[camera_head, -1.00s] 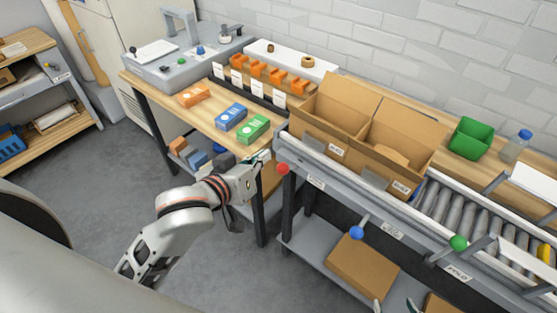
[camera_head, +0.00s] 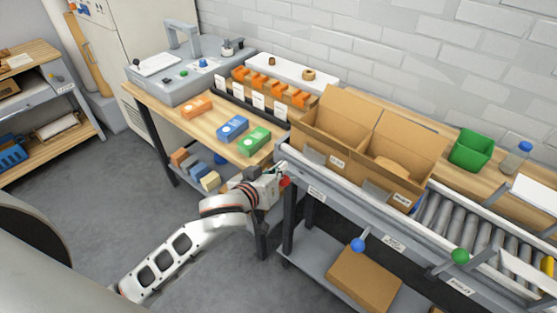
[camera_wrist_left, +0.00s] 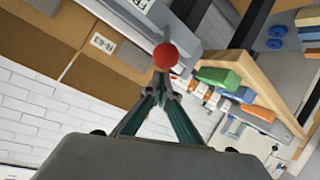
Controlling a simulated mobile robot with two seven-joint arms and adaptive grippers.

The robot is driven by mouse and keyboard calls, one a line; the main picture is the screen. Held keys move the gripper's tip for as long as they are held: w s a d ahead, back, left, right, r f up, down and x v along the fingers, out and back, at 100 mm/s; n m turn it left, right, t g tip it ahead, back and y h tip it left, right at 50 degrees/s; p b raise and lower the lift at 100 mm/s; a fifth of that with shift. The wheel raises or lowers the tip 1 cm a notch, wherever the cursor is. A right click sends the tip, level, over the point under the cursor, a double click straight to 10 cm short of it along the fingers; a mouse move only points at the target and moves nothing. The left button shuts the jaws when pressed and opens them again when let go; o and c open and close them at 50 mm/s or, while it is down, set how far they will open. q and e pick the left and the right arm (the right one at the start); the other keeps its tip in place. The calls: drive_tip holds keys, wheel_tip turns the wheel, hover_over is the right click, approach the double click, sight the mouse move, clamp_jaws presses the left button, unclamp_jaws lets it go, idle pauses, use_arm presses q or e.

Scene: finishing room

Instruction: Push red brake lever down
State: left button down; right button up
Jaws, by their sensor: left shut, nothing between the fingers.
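The red brake lever's round knob (camera_head: 285,182) is at the left end of the conveyor frame, partly hidden by my left gripper in the head view. In the left wrist view the red knob (camera_wrist_left: 165,56) is just past the fingertips. My left gripper (camera_head: 281,174) is shut and empty, its tips right at the knob. The two fingers (camera_wrist_left: 160,82) meet in a point in the wrist view. They look very close to the knob; I cannot tell whether they touch it. The lever's rod is mostly hidden. My right gripper is not in view.
Two open cardboard boxes (camera_head: 335,123) sit on the conveyor above the knob. A blue knob (camera_head: 358,245) and a green knob (camera_head: 461,256) are further right along the frame. The wooden table (camera_head: 165,108) with small coloured boxes is to the left. Floor in front is clear.

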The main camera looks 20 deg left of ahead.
use_arm(q)
drive_tip(key=shift+s+f, duration=0.25)
drive_tip(key=shift+f, duration=0.1)
drive_tip(key=shift+d, duration=0.1)
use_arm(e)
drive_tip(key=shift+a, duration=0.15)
